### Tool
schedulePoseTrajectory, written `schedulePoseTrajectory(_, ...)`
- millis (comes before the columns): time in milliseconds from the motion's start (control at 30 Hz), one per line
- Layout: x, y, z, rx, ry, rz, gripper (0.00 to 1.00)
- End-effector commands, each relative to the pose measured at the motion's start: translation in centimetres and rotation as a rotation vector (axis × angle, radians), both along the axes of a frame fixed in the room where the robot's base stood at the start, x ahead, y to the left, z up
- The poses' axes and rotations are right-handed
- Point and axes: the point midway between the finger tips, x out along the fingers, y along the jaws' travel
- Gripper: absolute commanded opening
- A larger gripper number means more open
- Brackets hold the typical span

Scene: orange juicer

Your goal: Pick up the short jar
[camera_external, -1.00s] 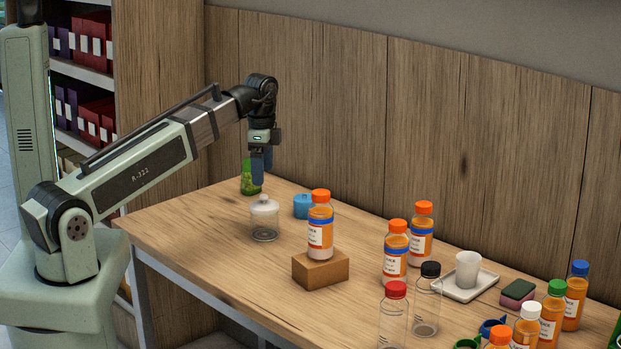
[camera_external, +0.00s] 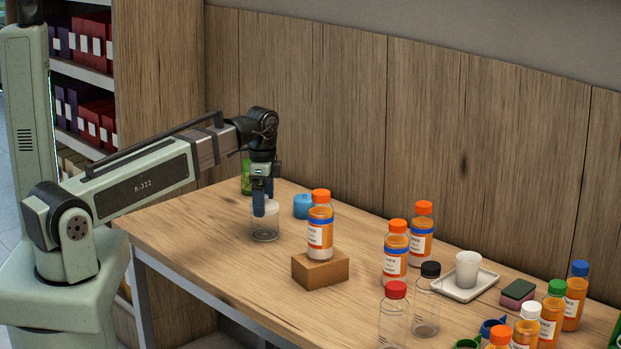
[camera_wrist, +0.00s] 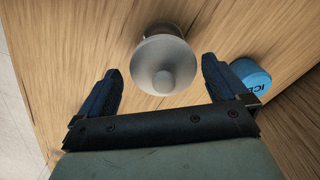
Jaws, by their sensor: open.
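In the wrist view my gripper (camera_wrist: 160,75) is open and empty, one finger on each side of the lid's near part. The fingers partly hide the lid in the external view.
A blue tub (camera_external: 303,206) stands close to the right of the jar, near my right finger in the wrist view. An orange-capped bottle (camera_external: 320,230) stands on a wooden block (camera_external: 321,270). A green item (camera_external: 246,180) is behind. Several bottles crowd the right side.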

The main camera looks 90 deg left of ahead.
Motion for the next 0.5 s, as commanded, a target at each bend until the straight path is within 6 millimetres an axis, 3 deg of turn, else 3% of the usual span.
schedulePoseTrajectory(500, 0.1, 0.4, -4.6, 0.0, 0.0, 0.0, 1.0)
